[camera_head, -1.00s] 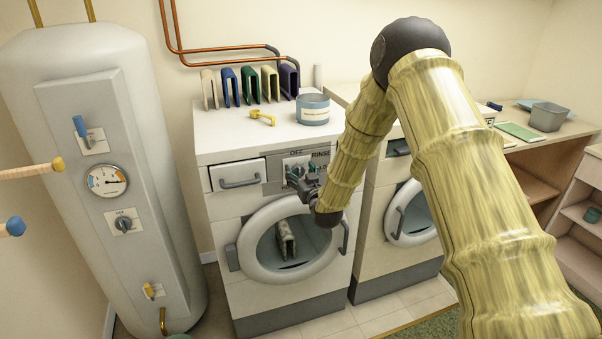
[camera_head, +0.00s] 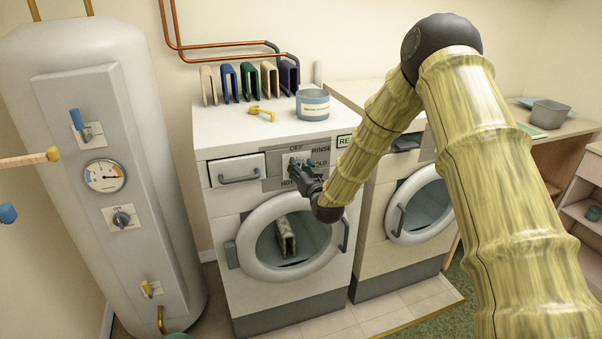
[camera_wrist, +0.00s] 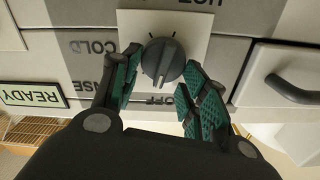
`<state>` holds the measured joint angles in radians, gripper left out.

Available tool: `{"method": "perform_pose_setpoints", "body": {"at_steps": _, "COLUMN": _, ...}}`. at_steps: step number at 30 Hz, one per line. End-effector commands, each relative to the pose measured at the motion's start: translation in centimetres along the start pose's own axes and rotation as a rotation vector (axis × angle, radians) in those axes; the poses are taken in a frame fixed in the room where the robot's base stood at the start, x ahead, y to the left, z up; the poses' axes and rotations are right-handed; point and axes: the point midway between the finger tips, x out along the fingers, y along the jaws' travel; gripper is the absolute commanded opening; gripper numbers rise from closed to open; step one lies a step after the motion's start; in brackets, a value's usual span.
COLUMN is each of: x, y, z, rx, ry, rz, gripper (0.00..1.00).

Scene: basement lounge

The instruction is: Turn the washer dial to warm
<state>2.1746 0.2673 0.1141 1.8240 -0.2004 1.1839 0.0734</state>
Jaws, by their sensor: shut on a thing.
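The washer dial (camera_wrist: 163,60) is a round dark grey knob on a pale plate on the washer's front panel. In the head view my gripper (camera_head: 297,168) reaches it from the lower right and hides most of it. In the wrist view, which is upside down, my gripper's green-padded fingers (camera_wrist: 156,88) are closed in on both sides of the dial. OFF, RINSE, COLD and HOT labels surround the dial; no WARM label is readable. A thin light mark on the dial appears to point towards OFF. The washer (camera_head: 214,232) has its round door shut.
A drawer (camera_head: 238,170) is left of the dial, and a READY sign (camera_wrist: 33,95) is on its other side. A tin (camera_head: 312,106) and a yellow object (camera_head: 262,112) sit on top. A second machine (camera_head: 377,257) stands to the right, a tank (camera_head: 150,200) to the left.

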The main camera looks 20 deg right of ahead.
Motion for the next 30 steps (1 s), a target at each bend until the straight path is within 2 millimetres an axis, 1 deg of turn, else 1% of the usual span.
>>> {"method": "perform_pose_setpoints", "body": {"at_steps": 2, "x": 0.0, "y": 0.4, "z": 0.3, "rx": 0.074, "ry": 0.004, "rz": 0.003, "gripper": 0.2}}
{"method": "perform_pose_setpoints", "body": {"at_steps": 30, "x": 0.0, "y": 1.5, "z": 1.1, "rx": 0.969, "ry": 0.004, "rz": 0.002, "gripper": 0.2}}
